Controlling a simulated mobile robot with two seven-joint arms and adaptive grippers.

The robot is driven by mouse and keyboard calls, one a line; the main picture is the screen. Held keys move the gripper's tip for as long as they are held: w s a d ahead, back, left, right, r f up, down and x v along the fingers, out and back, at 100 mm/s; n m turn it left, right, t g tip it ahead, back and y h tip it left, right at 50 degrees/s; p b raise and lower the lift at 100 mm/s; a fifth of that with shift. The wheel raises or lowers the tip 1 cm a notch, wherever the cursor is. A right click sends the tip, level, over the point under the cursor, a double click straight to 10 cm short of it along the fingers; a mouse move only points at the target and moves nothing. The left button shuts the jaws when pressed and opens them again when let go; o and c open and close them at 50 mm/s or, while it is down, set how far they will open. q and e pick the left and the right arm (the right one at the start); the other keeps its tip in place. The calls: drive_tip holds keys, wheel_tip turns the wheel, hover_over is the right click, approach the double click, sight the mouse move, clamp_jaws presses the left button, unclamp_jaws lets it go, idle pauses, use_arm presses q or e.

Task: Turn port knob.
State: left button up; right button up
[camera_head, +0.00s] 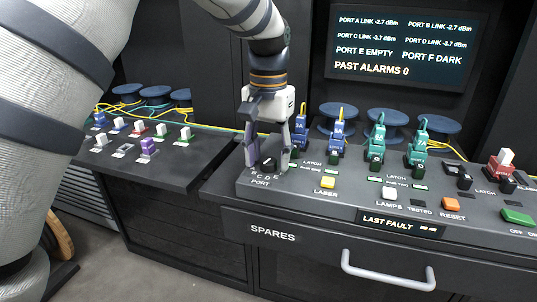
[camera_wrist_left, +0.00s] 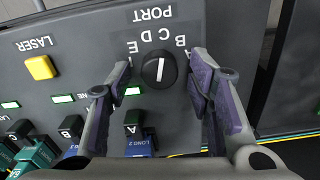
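The port knob (camera_wrist_left: 153,76) is a round black dial with a white line, set on the dark console panel under the letters A to E and the word PORT. In the left wrist view its line runs nearly straight up and down, roughly toward the middle letters. My left gripper (camera_wrist_left: 163,72) is open, with one finger on each side of the knob and a gap on both sides. In the head view the left gripper (camera_head: 268,160) points down over the knob, which its fingers partly hide. My right gripper is not in view.
A yellow LASER button (camera_head: 328,182) and blue connectors (camera_head: 301,131) with latches sit right of the gripper. The wall screen (camera_head: 402,47) reads PORT E EMPTY, PORT F DARK and PAST ALARMS 0. A drawer handle (camera_head: 388,276) juts out below. A side table (camera_head: 185,165) with small connectors stands left.

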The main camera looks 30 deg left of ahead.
sight(268, 160)
use_arm(q)
drive_tip(key=shift+r, duration=0.1)
wheel_tip(268, 160, up, 12)
idle(0.4)
idle(0.3)
